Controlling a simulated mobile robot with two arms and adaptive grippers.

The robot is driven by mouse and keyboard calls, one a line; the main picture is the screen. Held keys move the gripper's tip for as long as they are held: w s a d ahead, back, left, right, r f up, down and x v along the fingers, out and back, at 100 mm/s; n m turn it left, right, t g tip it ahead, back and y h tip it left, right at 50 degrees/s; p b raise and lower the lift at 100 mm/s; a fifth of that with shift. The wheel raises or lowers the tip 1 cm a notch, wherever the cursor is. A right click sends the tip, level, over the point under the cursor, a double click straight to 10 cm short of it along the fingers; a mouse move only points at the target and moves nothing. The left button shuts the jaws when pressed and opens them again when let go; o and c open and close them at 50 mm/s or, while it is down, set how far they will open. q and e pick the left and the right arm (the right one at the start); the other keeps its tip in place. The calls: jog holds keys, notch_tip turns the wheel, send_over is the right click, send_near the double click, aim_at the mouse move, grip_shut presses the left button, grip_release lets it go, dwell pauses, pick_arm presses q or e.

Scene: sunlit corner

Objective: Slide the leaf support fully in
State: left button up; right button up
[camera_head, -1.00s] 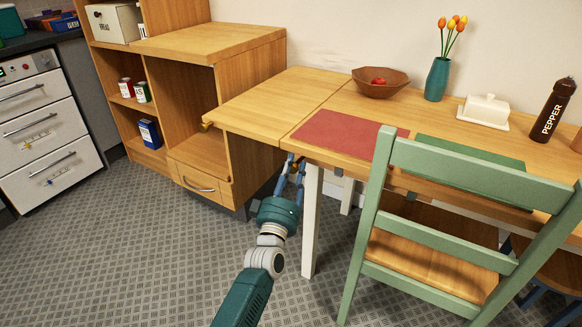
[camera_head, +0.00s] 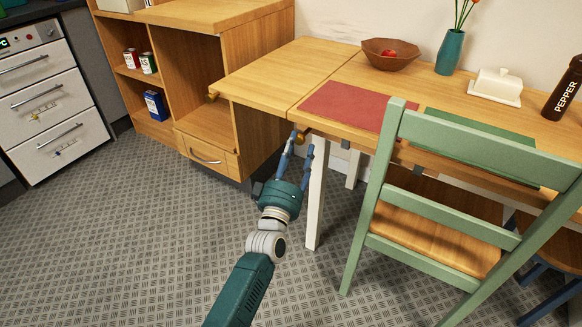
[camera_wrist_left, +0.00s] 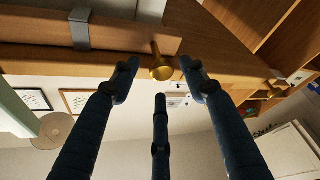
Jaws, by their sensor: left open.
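The table's leaf (camera_head: 270,75) is raised level with the tabletop at its left end. A brass knob (camera_head: 299,138) shows under the table's front edge by the seam. In the left wrist view the knob (camera_wrist_left: 161,70) sits on a wooden bar (camera_wrist_left: 125,45) beneath the table, which I take for the leaf support. My left gripper (camera_head: 299,145) is open below the table edge, its blue fingertips around the knob; contact cannot be told. A second brass knob (camera_head: 213,97) shows under the leaf's outer edge. My right gripper is out of view.
A white table leg (camera_head: 316,195) stands just right of my gripper. A green chair (camera_head: 440,205) is at the table front. A wooden cabinet (camera_head: 262,125) stands behind the leaf. A grey bracket (camera_wrist_left: 80,28) crosses the bar. The floor at left is clear.

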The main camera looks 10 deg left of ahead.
pick_arm(q)
jog(key=v, duration=0.8)
jog(key=shift+s, duration=0.3)
